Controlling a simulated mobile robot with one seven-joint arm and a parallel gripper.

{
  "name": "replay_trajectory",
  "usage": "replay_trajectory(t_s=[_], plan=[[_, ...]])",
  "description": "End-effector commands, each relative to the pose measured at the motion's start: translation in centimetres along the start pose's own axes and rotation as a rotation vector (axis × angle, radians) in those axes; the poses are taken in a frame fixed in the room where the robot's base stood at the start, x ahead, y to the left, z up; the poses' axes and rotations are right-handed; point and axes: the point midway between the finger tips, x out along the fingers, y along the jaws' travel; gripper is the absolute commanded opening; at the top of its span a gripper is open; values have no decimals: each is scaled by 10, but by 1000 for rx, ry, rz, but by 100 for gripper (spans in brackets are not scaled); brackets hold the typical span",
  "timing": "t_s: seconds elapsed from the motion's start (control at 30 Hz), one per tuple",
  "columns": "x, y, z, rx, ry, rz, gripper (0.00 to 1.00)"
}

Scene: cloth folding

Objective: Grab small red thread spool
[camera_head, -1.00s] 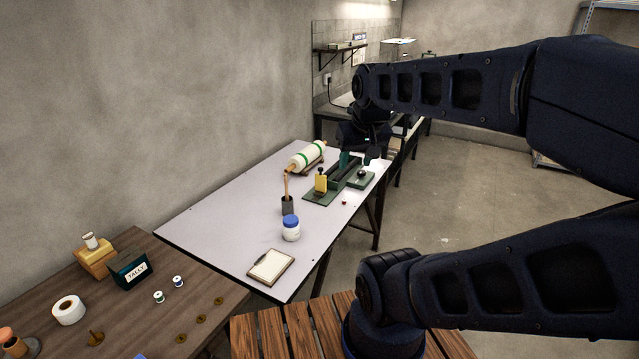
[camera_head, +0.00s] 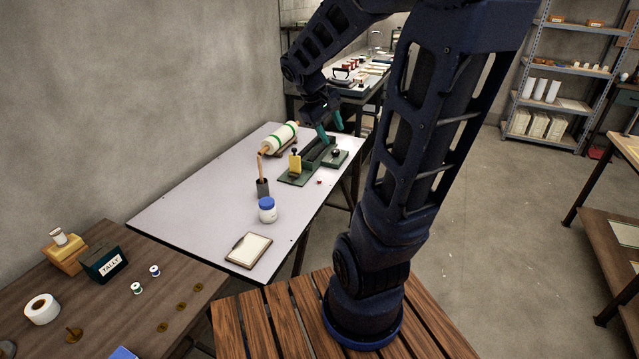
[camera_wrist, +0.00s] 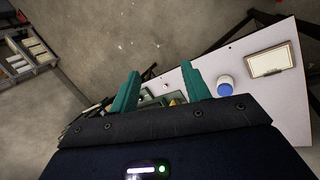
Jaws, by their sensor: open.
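A tiny reddish item (camera_head: 319,182), perhaps the small red thread spool, lies on the pale table (camera_head: 190,207) near its right edge, in front of the green fixture.
A green fixture (camera_head: 297,180) with a yellow block, a blue-lidded jar (camera_head: 267,211), a clipboard (camera_head: 249,250) and a fabric roll (camera_head: 280,138) occupy the pale table. A brown table (camera_head: 120,305) holds green (camera_head: 137,288) and blue (camera_head: 155,271) spools.

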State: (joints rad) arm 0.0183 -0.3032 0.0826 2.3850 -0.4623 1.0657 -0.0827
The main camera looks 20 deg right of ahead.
Motion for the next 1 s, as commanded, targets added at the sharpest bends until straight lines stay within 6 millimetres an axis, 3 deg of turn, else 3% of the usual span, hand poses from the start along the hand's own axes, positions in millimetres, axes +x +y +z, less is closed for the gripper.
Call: replay_trajectory(t_s=[0.53, 1.0], plan=[[74, 40, -96, -404, -266, 216, 47], [160, 48, -189, -765, -427, 374, 47]])
